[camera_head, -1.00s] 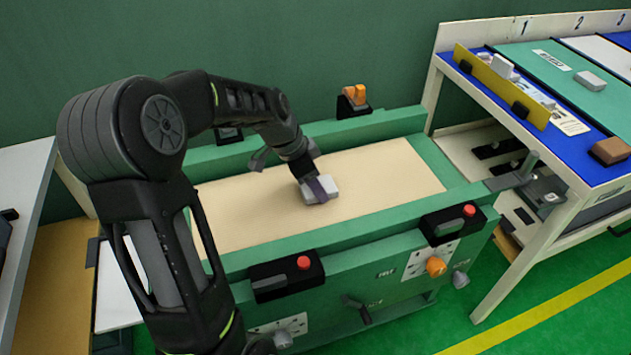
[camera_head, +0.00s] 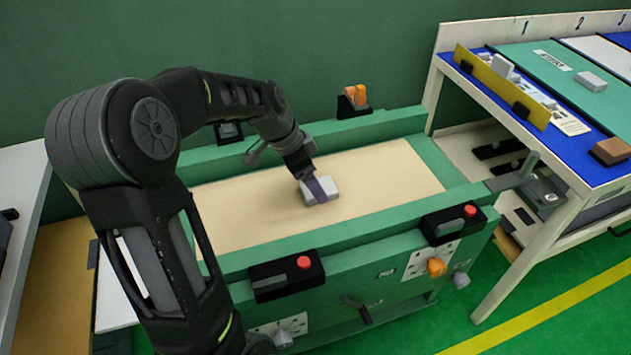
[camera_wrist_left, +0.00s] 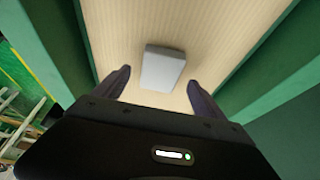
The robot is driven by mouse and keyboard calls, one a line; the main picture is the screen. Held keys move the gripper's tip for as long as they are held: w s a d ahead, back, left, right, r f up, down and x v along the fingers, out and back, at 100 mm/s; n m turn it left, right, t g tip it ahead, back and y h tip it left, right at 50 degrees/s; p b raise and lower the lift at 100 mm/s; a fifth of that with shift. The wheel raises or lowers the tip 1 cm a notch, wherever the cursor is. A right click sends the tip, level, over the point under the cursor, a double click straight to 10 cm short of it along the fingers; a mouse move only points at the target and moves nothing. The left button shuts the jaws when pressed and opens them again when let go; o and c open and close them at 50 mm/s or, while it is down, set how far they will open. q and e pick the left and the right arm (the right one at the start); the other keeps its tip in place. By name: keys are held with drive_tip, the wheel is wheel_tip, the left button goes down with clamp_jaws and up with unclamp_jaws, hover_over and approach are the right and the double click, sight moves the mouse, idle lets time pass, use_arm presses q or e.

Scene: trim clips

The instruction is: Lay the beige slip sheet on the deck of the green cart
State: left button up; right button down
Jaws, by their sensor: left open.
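The beige slip sheet (camera_head: 250,215) lies flat between the raised side rails of the green cart (camera_head: 350,242), with a strip of green showing past its right end. It fills the middle of the left wrist view (camera_wrist_left: 205,25) as a finely ribbed surface. A small light grey block (camera_head: 330,186) rests on the sheet. My left gripper (camera_head: 317,188) is at the block, pointing down. In the left wrist view the gripper (camera_wrist_left: 159,82) is open, with its fingers apart on either side of the block (camera_wrist_left: 162,68). Contact with the block cannot be told. My right gripper is not in view.
Black boxes with red buttons (camera_head: 303,263) sit on the cart's near rail. An orange-topped device (camera_head: 355,96) stands at the far rail. A shelf bench (camera_head: 560,110) with blue and green panels stands at the right. A white table (camera_head: 22,170) is at the left.

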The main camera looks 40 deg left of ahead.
sight(304, 191)
use_arm(q)
drive_tip(key=v, duration=0.5)
drive_tip(key=shift+s+r+p, duration=0.15)
drive_tip(key=shift+r+p, duration=0.15)
drive_tip(key=shift+r, duration=0.05)
drive_tip(key=shift+r, duration=0.1)
